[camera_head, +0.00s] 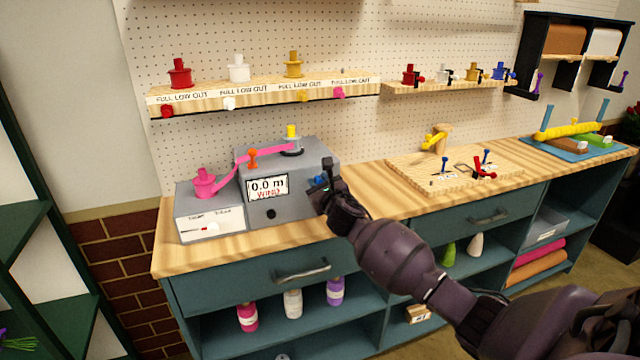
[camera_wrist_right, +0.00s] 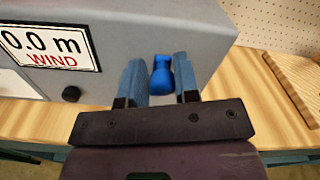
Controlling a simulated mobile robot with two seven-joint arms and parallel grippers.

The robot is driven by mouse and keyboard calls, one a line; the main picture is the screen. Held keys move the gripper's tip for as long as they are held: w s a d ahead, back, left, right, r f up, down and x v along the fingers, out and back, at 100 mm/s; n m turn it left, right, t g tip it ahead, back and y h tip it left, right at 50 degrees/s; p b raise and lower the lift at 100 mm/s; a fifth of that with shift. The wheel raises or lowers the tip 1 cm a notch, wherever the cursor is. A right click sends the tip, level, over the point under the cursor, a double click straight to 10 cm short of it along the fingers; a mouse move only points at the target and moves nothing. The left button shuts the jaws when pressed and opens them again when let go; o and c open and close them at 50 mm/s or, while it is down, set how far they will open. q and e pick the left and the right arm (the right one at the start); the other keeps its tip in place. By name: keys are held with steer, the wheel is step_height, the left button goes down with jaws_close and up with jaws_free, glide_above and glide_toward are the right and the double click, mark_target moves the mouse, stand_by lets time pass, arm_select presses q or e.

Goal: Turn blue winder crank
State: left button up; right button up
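The grey winder box (camera_head: 303,158) stands on the left part of the wooden counter, with a display (camera_head: 267,187) reading 0.0 m and WIND in red. The blue crank knob (camera_wrist_right: 161,76) is at the box's right side in the right wrist view. My right gripper (camera_head: 322,185) is at that side, and its two fingers (camera_wrist_right: 160,80) lie on either side of the knob. The fingers are very close to the knob; I cannot tell whether they press on it. The gripper hides most of the crank in the head view. My left gripper is not in view.
A shelf of spools (camera_head: 262,92) hangs above. A wooden board (camera_head: 455,168) with small fittings lies to the right, past clear counter.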

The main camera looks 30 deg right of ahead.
steer(key=c, duration=0.3)
steer(key=shift+d+m, duration=0.35)
steer(key=shift+m, duration=0.25)
